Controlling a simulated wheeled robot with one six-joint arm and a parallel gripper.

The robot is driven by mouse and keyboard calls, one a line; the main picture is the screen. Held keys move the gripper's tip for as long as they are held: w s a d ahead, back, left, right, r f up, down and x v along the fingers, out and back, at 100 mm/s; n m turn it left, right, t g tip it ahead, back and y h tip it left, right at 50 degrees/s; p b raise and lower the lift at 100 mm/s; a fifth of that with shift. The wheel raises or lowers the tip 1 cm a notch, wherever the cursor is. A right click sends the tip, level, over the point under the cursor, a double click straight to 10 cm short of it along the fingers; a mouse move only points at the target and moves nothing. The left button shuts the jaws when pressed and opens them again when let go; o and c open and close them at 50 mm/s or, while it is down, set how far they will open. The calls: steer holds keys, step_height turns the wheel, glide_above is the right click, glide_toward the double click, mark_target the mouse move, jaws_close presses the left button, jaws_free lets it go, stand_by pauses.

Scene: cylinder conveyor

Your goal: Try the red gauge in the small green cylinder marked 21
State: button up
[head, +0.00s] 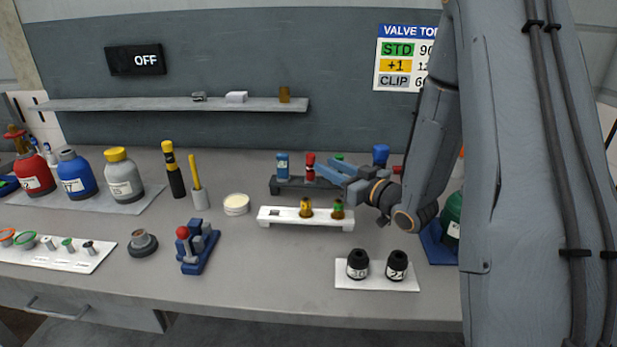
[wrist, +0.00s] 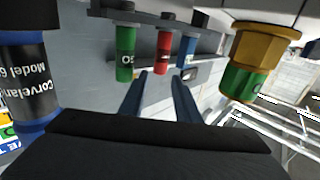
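The red gauge (head: 310,166) stands in a dark rack (head: 290,187) on the bench, with a blue gauge on its left; it also shows in the wrist view (wrist: 163,52), ahead between my finger lines. My gripper (head: 326,170) is open, its blue-grey fingers reaching toward the red gauge from the right; the fingers also show in the wrist view (wrist: 160,78). I cannot tell whether they touch it. A green gauge (wrist: 125,55) stands beside the red one and is mostly hidden in the head view. A green cylinder (head: 453,213) at the right is partly behind my arm; its number is unreadable.
A white rack (head: 268,214) with two brass fittings stands just in front of the dark rack. Red, blue and yellow-topped cylinders (head: 121,176) stand at left. A blue-bodied labelled object (wrist: 28,75) is close in the wrist view.

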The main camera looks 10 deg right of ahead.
mark_target(314, 160)
steer(key=p+x, duration=0.1)
steer(key=x, duration=0.3)
steer(key=p+x, duration=0.1)
steer(key=x, duration=0.3)
steer(key=shift+f+p, duration=0.25)
steer(key=shift+p, duration=0.15)
jaws_close()
